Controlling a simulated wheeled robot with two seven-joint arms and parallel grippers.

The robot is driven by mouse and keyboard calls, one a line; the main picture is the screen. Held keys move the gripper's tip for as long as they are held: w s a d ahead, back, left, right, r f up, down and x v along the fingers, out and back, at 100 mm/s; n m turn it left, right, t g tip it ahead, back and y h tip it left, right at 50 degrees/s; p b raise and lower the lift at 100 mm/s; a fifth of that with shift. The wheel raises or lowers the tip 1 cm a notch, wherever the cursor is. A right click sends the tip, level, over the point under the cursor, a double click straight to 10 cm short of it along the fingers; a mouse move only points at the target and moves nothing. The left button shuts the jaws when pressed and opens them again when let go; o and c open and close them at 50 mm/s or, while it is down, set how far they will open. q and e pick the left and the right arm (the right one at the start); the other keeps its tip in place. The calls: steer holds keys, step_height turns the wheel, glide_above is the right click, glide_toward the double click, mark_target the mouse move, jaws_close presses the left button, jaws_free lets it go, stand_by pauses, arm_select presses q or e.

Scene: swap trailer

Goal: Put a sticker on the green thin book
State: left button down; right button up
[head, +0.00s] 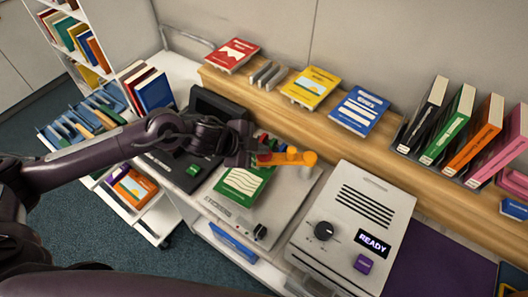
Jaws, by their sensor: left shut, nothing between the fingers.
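A green book (238,185) with white wavy lines on its cover lies flat on a grey plate (227,212). Its upper part is partly hidden by my left gripper (254,155). That gripper is shut and empty, over the book's far end. An orange bar (281,158) with a round end extends right from beside the fingertips; I cannot tell if they touch it. A grey machine (345,215) with a dark knob, a purple button and a "READY" display stands to the right. No loose sticker can be made out. My right gripper is not in view.
A wooden ledge (400,140) behind holds red (232,54), yellow (311,86) and blue (359,110) books. Upright black, green (447,125), orange and pink books stand at right. A cart with books (133,186) is at left.

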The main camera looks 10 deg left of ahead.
mark_target(260, 156)
arm_select(q)
steer(key=shift+f, duration=0.35)
stand_by(0.4)
steer(key=shift+r+p, duration=0.55)
steer(key=shift+r, duration=0.15)
steer(key=shift+r+p, duration=0.35)
steer(key=shift+r, duration=0.1)
steer(key=shift+r, duration=0.1)
step_height(260, 156, up, 5)
steer(key=p, duration=0.5)
stand_by(0.3)
